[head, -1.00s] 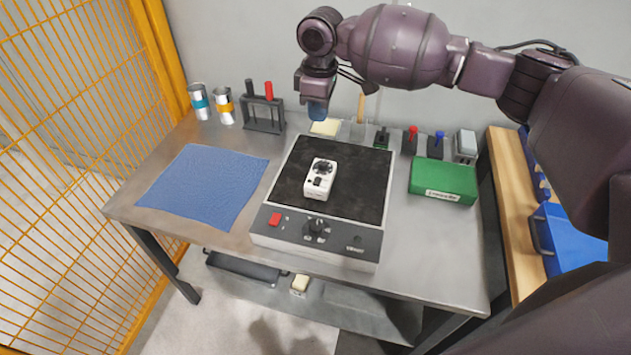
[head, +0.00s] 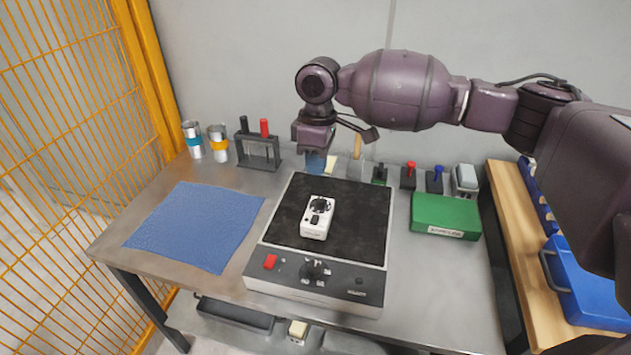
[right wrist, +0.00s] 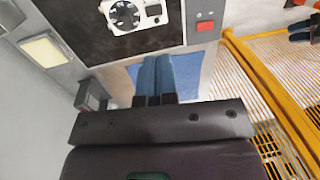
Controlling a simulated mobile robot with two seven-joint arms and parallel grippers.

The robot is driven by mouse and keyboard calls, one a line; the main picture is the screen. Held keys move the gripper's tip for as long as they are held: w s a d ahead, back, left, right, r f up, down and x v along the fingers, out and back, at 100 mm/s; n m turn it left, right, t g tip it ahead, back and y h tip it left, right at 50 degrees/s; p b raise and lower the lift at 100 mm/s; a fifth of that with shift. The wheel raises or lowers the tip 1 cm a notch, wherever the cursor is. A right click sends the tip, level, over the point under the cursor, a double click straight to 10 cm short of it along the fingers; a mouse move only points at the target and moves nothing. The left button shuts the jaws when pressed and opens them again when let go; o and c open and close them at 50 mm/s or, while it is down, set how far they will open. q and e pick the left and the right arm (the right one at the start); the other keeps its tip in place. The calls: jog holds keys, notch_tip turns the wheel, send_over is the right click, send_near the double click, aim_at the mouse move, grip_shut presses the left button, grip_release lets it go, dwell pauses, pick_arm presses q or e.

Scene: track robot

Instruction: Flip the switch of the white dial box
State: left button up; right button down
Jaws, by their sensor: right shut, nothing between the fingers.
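The white dial box (head: 317,218) lies on the black top of the grey device (head: 335,215), with a black dial and a small dark switch on its upper face. In the right wrist view the white dial box (right wrist: 140,14) is at the top edge, partly cut off. My right gripper (head: 315,163) is above the back edge of the device, pointing down, apart from the box. Its blue fingers are together and empty in the right wrist view (right wrist: 155,80).
A blue cloth (head: 195,226) lies to the left. Two cups (head: 218,143) and a rack (head: 258,149) stand at the back left. A green box (head: 445,215) and several small switch stands are to the right. A yellow mesh fence (head: 60,170) borders the left side.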

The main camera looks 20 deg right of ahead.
aim_at(314, 221)
jog(key=f, duration=0.4)
jog(key=f+b, duration=0.1)
jog(key=f, duration=0.3)
jog(key=s+f+b, duration=0.1)
jog(key=f, duration=0.3)
jog(key=shift+s+a, duration=0.1)
jog(key=shift+a, duration=0.3)
jog(key=shift+f, duration=0.35)
pick_arm(q)
jog(key=shift+w+d+f, duration=0.2)
jog(key=shift+w+f, duration=0.2)
jog(key=shift+w, duration=0.05)
jog(key=shift+f, duration=0.1)
